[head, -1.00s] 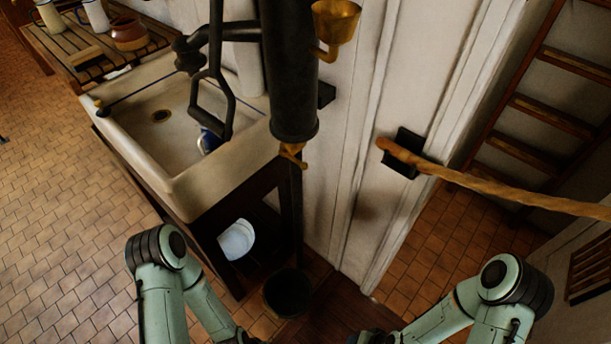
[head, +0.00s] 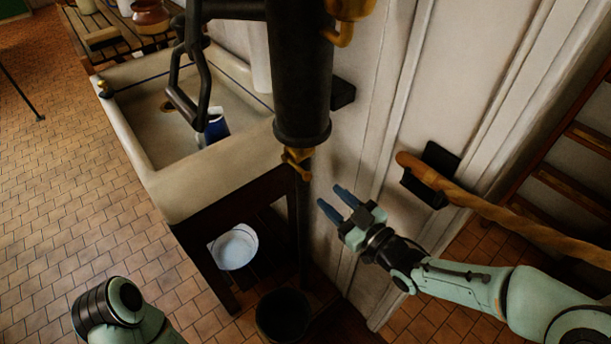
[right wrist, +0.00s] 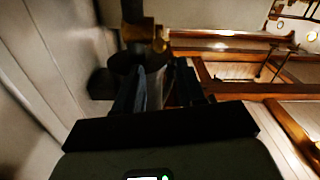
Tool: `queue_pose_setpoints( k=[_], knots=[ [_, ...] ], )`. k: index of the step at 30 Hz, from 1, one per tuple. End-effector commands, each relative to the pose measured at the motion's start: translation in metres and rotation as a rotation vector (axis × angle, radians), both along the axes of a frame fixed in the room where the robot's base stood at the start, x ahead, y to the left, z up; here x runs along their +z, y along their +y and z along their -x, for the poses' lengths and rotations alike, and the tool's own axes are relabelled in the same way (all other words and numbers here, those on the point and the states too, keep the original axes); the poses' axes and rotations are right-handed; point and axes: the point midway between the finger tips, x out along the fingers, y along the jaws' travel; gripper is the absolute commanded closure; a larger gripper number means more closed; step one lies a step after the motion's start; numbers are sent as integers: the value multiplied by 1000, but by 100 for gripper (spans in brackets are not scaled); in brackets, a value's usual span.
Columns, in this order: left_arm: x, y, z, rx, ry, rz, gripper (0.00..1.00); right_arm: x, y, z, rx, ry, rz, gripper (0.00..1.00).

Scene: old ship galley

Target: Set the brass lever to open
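A brass tap with a small lever (head: 297,158) sits under the lower end of a thick black vertical cylinder (head: 301,90). The lever's exact angle is too small to tell. My right gripper (head: 331,196) is open and empty, a little below and to the right of the brass lever, its fingers pointing up and left, not touching it. In the right wrist view, the brass fitting (right wrist: 146,34) shows beyond my open fingers (right wrist: 162,85). My left gripper is out of view; only part of my left arm shows at the lower left.
A pale sink (head: 175,188) on a dark stand lies left of the cylinder. A dark bucket (head: 283,316) stands on the floor below, near a white basin (head: 235,247).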

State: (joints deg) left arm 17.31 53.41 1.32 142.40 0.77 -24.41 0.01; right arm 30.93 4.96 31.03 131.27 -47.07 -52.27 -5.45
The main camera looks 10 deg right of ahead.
Motion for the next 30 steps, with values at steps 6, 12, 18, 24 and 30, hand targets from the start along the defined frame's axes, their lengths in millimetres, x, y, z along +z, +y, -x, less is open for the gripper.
queue_pose_setpoints(
  k=[6,12,18,24,30],
  knots=[
    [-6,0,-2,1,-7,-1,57,-2,28,-41,1,3,-6,61],
    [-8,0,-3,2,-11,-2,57,-1,46,-69,0,3,-5,61],
    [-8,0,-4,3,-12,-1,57,-1,54,-83,-2,3,-2,61],
    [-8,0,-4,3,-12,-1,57,-1,56,-84,-3,4,-1,61],
    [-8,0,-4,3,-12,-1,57,-1,55,-84,-3,4,-1,90]
  ],
)
